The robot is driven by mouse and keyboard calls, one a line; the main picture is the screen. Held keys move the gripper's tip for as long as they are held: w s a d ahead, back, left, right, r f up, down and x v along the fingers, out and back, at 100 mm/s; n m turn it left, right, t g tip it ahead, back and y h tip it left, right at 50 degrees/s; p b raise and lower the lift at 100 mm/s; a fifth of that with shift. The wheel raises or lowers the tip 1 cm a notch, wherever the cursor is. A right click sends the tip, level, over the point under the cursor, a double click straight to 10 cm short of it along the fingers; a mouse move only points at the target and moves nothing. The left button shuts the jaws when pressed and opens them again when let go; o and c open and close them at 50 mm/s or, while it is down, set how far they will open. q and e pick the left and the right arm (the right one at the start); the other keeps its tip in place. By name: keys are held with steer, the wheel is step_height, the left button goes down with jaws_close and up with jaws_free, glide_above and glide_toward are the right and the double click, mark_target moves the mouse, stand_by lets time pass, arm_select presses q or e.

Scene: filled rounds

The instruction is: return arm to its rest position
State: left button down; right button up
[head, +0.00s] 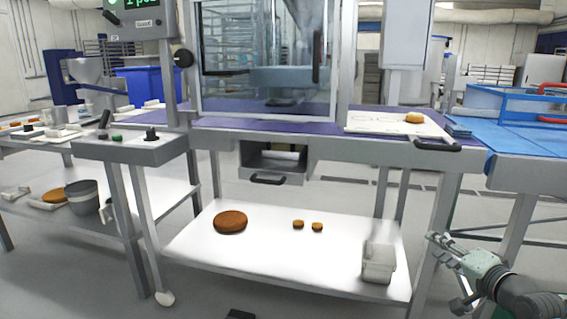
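My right arm comes in at the lower right. Its gripper (436,247) is in front of the right leg of the middle table, pointing left and away from me, over the floor. I see nothing held in it. Its fingers are small and seen at an angle, so I cannot tell how far apart they are. My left arm and gripper are not in view.
The middle table's lower shelf (270,252) bears a large brown round (230,222), two small rounds (308,226) and a pale container (378,263). A white board (385,122) with a round patty (414,117) lies above. A blue-topped table (525,142) stands right.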

steer(key=s+a+f+n+g+h+p, duration=0.1)
steer(key=s+a+f+n+g, duration=0.25)
steer(key=s+f, duration=0.6)
steer(key=s+a+f+n+g, duration=0.35)
steer(key=s+f, duration=0.25)
steer(key=f, duration=0.6)
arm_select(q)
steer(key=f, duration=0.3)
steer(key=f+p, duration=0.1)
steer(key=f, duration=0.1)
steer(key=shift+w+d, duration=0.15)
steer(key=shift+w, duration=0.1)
arm_select(e)
steer(key=s+a+f+n+g+h, duration=0.1)
steer(key=s+f, duration=0.3)
steer(key=s, duration=0.4)
steer(key=s+a+f+n+g+h, duration=0.1)
steer(key=s+f+n+g, duration=0.3)
steer(key=s, duration=0.5)
steer(key=shift+a+f+h, duration=0.3)
steer(key=shift+a+f, duration=0.05)
steer(key=shift+a, duration=0.1)
